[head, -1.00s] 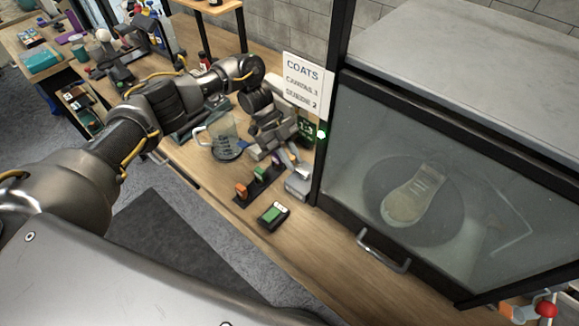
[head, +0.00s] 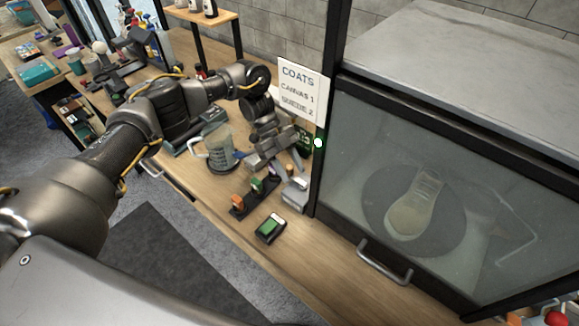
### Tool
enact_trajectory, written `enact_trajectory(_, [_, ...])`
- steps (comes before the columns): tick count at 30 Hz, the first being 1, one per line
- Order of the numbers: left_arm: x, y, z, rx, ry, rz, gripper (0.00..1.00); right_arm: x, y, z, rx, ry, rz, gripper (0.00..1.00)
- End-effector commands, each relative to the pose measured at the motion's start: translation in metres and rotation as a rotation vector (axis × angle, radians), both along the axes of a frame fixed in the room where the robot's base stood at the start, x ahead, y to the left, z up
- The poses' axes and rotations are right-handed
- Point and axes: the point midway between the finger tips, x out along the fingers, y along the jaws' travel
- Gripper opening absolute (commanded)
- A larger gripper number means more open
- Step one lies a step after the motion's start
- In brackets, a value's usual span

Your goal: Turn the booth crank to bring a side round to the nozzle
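The booth (head: 335,203) fills the right side, its dark-framed glass door closed, with a handle (head: 385,264) low on the front. Through the glass, a pale shoe (head: 408,213) with its sole side showing lies on a dark round turntable (head: 374,200). A red ball-shaped knob (head: 556,318), perhaps part of the crank, is cut off at the bottom right edge. My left gripper (head: 284,168) hangs over the bench left of the booth, away from that knob. It looks empty, but its finger gap is unclear. My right gripper is not in view.
A coats sign (head: 299,90) stands against the booth's left post. On the bench (head: 235,245) are a clear jug (head: 219,150), a dark rack with coloured pieces (head: 240,208) and a green-screened device (head: 270,228). The bench front is mostly clear.

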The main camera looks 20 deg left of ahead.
Motion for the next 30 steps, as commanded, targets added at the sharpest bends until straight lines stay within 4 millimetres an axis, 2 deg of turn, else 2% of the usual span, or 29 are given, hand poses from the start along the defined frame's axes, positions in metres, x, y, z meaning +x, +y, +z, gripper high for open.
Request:
enact_trajectory(11, [0.005,0.007,0.006,0.003,-0.003,0.001,0.41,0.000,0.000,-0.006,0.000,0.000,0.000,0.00])
enact_trajectory(22, [0.031,0.047,0.053,0.004,-0.005,0.001,0.41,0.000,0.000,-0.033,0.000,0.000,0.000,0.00])
enact_trajectory(30, [0.039,0.061,0.071,0.003,0.000,-0.001,0.41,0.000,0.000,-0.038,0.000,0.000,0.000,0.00])
